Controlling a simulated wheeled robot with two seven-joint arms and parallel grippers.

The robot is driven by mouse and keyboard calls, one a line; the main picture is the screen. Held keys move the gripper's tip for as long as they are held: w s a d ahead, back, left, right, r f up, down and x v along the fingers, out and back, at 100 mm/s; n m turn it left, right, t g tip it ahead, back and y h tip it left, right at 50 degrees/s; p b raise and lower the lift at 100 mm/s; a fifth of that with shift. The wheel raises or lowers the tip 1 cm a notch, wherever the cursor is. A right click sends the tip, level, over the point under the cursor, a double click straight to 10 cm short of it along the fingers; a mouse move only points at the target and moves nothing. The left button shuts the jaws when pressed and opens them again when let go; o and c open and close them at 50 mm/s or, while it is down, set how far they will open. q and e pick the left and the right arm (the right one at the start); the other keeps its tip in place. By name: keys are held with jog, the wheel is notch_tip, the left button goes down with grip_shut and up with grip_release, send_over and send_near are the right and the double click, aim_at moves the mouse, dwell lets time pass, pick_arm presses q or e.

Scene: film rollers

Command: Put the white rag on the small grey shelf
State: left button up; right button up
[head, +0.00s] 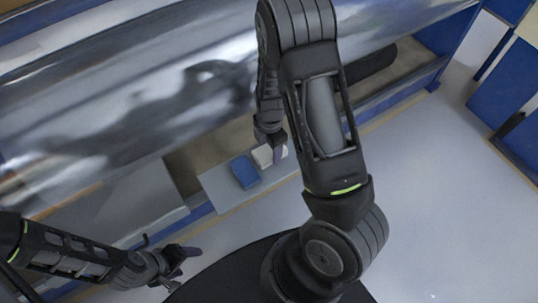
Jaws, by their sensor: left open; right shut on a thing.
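The small grey shelf (224,199) juts out below the big shiny roller, near the picture's middle. The white rag (262,157) is at the shelf's upper right part, beside a blue block-like thing. My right gripper (276,150) points down at the rag and is shut on it. Whether the rag touches the shelf's surface I cannot tell; the gripper and wrist hide part of it. My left gripper (182,262) is open and empty at the lower left, well away from the shelf.
A blue folded-looking thing (244,172) lies on the shelf, left of the rag. The large shiny film roller (130,100) spans the upper left above the shelf. Blue panels (505,85) stand at the far right. The grey floor (450,220) at right is clear.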

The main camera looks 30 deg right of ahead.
aim_at(270, 154)
notch_tip(270, 154, down, 4)
jog(key=shift+r, duration=0.15)
jog(key=o, duration=1.2)
jog(key=shift+r, duration=0.1)
notch_tip(270, 154, up, 12)
jog(key=shift+f+p, duration=0.1)
jog(key=shift+p, duration=0.6)
jog(key=shift+s, duration=0.1)
